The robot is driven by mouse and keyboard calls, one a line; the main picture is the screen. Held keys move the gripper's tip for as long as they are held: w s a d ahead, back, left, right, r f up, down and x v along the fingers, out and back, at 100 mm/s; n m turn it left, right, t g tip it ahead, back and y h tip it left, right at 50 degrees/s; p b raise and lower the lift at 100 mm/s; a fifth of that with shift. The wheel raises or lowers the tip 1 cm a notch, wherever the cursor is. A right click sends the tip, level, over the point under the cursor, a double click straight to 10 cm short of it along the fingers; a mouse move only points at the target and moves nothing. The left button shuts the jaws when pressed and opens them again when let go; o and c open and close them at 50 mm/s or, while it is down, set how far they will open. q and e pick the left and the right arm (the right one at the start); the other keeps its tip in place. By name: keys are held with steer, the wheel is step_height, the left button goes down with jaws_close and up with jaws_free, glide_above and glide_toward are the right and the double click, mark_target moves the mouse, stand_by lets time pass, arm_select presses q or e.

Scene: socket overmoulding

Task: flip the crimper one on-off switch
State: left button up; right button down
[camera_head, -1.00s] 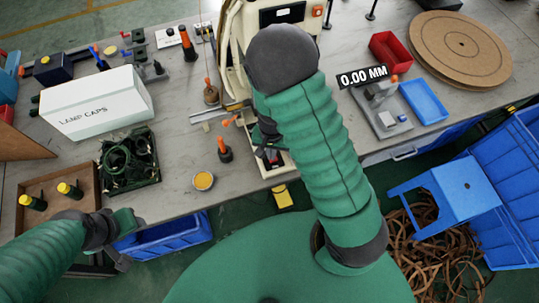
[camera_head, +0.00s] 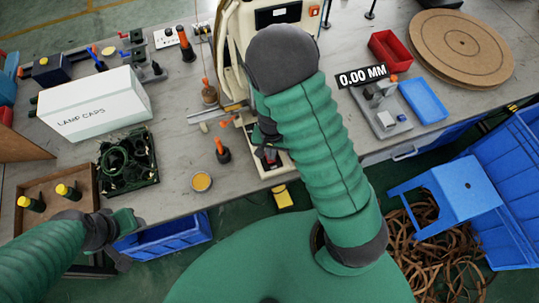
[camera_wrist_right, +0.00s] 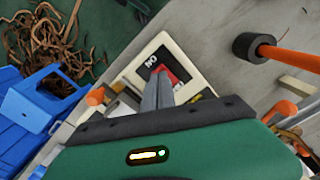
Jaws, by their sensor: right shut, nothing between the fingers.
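The crimper (camera_head: 234,40) is a cream machine at the middle of the bench, partly hidden behind my right arm. Its on-off switch (camera_head: 271,161) shows as a small dark and red patch on the cream base near the bench's front edge. In the right wrist view the switch's black plate (camera_wrist_right: 150,62) carries white lettering, with red beside it. My right gripper (camera_wrist_right: 158,92) is shut and empty, its fingertips over the switch and hiding part of it. I cannot tell whether they touch it. My left gripper (camera_head: 128,222) hangs near the bench's front edge at the left, its fingers unclear.
An orange-handled tool (camera_head: 223,150) and a yellow-topped tin (camera_head: 202,181) stand left of the crimper base. A white lamp caps box (camera_head: 95,105) and a dark green tray (camera_head: 128,160) lie farther left. A blue bin (camera_head: 165,238) sits below the bench edge.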

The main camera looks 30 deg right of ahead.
steer(key=shift+d+f, duration=0.1)
steer(key=shift+f, duration=0.1)
steer(key=shift+a+f+b, duration=0.25)
steer(key=shift+b, duration=0.1)
steer(key=shift+d+f, duration=0.1)
steer(key=shift+f, duration=0.25)
steer(key=shift+r, duration=0.1)
step_height(320, 180, up, 7)
steer(key=p, duration=0.6)
steer(key=shift+p, duration=0.3)
